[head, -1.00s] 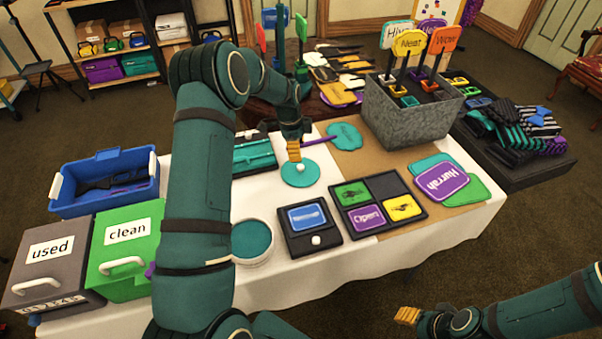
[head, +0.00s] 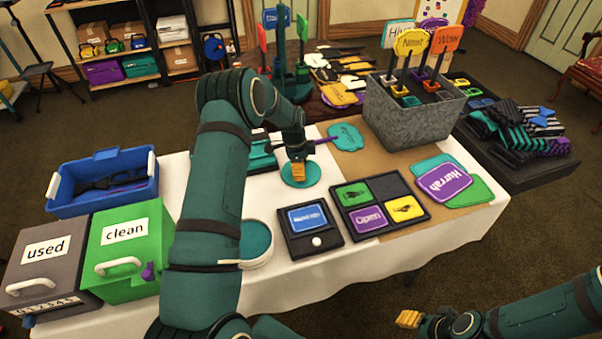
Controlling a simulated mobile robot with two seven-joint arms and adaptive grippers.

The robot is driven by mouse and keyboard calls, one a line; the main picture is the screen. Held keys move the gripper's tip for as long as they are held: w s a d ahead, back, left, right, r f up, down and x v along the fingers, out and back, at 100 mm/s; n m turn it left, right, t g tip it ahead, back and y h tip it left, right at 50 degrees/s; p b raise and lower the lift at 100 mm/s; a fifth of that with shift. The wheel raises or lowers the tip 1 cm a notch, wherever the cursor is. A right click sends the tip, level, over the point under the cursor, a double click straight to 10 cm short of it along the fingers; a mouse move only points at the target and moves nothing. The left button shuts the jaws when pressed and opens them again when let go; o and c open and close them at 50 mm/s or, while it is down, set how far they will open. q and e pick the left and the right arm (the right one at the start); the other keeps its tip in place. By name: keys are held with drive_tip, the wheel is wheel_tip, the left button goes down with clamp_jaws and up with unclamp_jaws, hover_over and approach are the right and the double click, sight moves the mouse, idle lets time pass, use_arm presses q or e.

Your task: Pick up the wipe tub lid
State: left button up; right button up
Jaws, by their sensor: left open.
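The wipe tub lid (head: 313,176) is a flat teal disc lying on the white tablecloth in the middle of the table. My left gripper (head: 298,173) is open, with its orange fingertips down over the middle of the lid. They hide the lid's small white knob; I cannot tell whether they touch it. The wipe tub (head: 257,243) is a round white tub, teal inside, standing uncovered nearer to me and partly behind my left arm. My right gripper (head: 406,319) is low at the right, away from the table; its opening cannot be made out.
A teal paddle sign (head: 345,136) lies just behind the lid. A dark tray with a blue sign (head: 308,218) and a compartment tray (head: 381,204) are in front. A grey bin of signs (head: 412,112) stands right. Blue (head: 104,182), green (head: 129,255) and grey (head: 48,262) boxes are left.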

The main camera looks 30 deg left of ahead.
use_arm(q)
clamp_jaws()
